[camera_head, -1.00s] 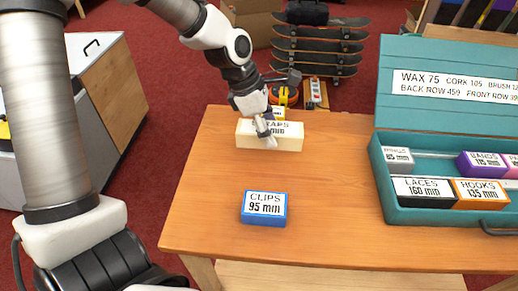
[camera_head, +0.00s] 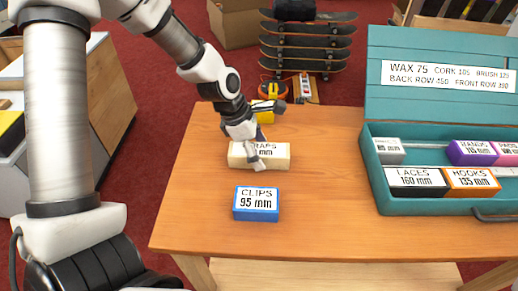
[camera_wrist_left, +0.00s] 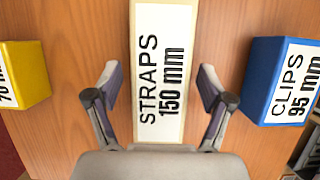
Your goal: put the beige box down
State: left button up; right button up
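The beige box (camera_head: 276,157), labelled STRAPS 150 mm, lies flat on the wooden table behind the blue box (camera_head: 257,203) labelled CLIPS 95 mm. My left gripper (camera_head: 252,157) is at the beige box, partly covering its label in the head view. In the left wrist view the fingers (camera_wrist_left: 160,88) are open on either side of the beige box (camera_wrist_left: 160,25), with a gap showing at each side. My right gripper is in neither view.
A yellow box (camera_head: 266,114) stands behind the beige one. A teal open case (camera_head: 392,206) with several labelled boxes stands at the right, with a gap in its back row. The table (camera_head: 320,215) is clear between the blue box and the case.

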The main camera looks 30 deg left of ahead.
aim_at(260, 149)
pick_arm(q)
jog(key=shift+r, duration=0.15)
jog(key=p+v, duration=0.1)
jog(key=v, duration=0.1)
jog(key=shift+r, duration=0.45)
jog(key=v, duration=0.9)
jog(key=shift+a+p, duration=0.15)
jog(key=shift+p, duration=0.2)
jog(key=shift+s+f, duration=0.1)
jog(key=shift+s, duration=0.05)
